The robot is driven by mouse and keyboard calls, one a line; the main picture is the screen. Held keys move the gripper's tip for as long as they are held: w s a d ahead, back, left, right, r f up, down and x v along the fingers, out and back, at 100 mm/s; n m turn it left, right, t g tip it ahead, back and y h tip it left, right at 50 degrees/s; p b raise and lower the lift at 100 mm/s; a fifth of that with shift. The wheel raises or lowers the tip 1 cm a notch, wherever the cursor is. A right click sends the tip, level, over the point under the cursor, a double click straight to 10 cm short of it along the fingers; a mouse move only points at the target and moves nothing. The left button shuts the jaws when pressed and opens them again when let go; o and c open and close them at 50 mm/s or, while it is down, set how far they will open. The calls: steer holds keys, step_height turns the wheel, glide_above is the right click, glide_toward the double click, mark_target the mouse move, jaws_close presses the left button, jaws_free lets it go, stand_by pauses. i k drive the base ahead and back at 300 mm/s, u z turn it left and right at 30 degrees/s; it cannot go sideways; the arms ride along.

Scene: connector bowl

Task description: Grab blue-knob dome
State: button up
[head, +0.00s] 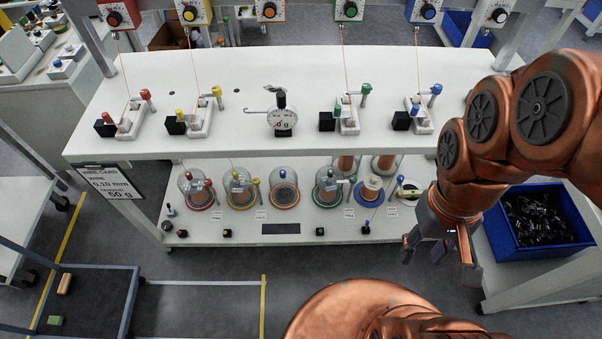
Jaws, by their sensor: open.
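On the lower shelf, a blue-rimmed base (369,201) carries a white and orange spool (371,186). I cannot make out a dome over it. A small blue-tipped post (401,180) stands just right of it. Two glass domes stand behind, a left one (346,165) and a right one (385,165). The upper shelf's edge cuts off their tops, so I cannot tell their knob colours. My gripper (437,268) is open and empty, fingers pointing down, in front of the lower shelf's right end, apart from the domes.
Red-knob (198,194), yellow-knob (238,192) and green-knob (326,192) domes stand left on the lower shelf, with another dome (284,193) between. The upper shelf (240,135) overhangs them. A blue bin (545,245) of dark parts stands right. Small coloured knobs line the front edge.

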mark_target(283, 179)
steer(key=z, duration=1.35)
steer(key=i, duration=1.45)
steer(key=u, duration=4.35)
